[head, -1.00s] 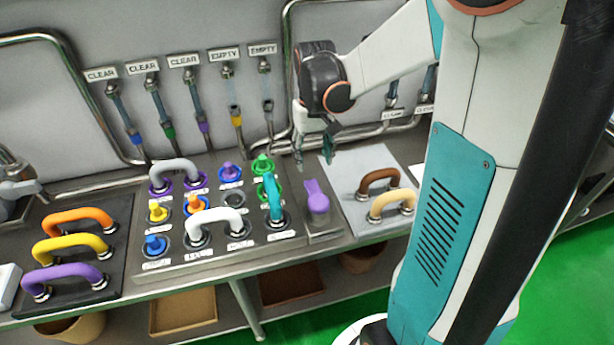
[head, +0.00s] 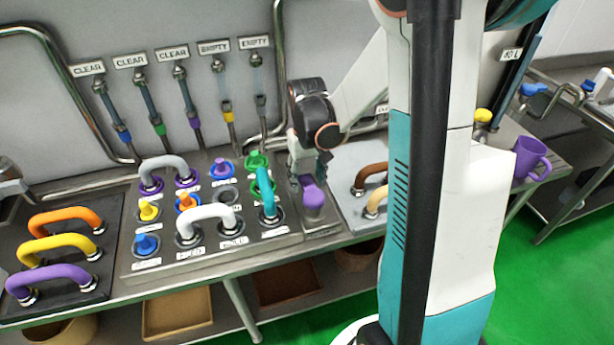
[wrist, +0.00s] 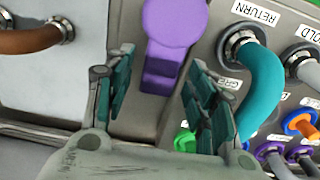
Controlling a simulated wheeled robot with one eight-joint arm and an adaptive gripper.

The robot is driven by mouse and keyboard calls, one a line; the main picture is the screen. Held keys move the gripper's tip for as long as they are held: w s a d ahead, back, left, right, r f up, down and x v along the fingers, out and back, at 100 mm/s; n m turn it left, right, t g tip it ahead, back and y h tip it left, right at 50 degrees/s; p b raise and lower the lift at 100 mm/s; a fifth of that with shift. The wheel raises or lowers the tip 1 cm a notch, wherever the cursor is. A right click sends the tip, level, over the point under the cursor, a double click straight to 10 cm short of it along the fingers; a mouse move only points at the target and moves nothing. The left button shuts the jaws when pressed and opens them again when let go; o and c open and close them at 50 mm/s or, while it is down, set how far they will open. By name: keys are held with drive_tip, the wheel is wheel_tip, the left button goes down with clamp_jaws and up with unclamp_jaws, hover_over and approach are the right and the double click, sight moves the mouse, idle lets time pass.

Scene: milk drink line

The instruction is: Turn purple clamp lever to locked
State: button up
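The purple clamp lever (head: 313,197) has a round knob and a flat arm, and sits on a small grey metal plate right of the port panel. In the wrist view the lever (wrist: 172,30) lies between the two teal fingers of my gripper (wrist: 160,100), its knob farther out beyond the fingertips. The fingers stand apart with a gap on both sides of the lever's arm. In the head view my gripper (head: 309,172) hangs just behind the lever, partly overlapping it. Whether any finger touches the lever cannot be told.
A teal pipe (wrist: 262,85) rises close beside the right finger. Brown and cream handles (head: 371,177) stand on a pale plate at the right. The port panel (head: 200,255) with coloured plugs and white and grey handles is on the left. A purple mug (head: 530,158) stands far right.

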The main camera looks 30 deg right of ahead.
clamp_jaws()
drive_tip(key=shift+d+m, duration=0.15)
drive_tip(key=shift+m, duration=0.15)
drive_tip(key=m, duration=0.1)
drive_tip(key=s+d+m, duration=0.1)
drive_tip(key=m, duration=0.1)
drive_tip(key=shift+d, duration=0.3)
drive_tip(key=m, duration=0.2)
drive_tip(key=s+d+m, duration=0.1)
drive_tip(key=m, duration=0.1)
drive_tip(key=shift+s+d+b, duration=0.1)
drive_tip(key=shift+d+b, duration=0.05)
drive_tip(key=shift+b, duration=0.25)
drive_tip(key=s+m, duration=0.1)
drive_tip(key=m, duration=0.2)
drive_tip(key=s+d+m, duration=0.1)
drive_tip(key=m, duration=0.1)
drive_tip(key=shift+s+m, duration=0.3)
drive_tip(key=shift+s+a+m, duration=0.1)
drive_tip(key=shift+s+m, duration=0.5)
drive_tip(key=shift+m, duration=0.6)
drive_tip(key=shift+s+m, duration=0.55)
drive_tip(key=shift+m, duration=0.65)
drive_tip(key=shift+o, duration=0.8)
unclamp_jaws()
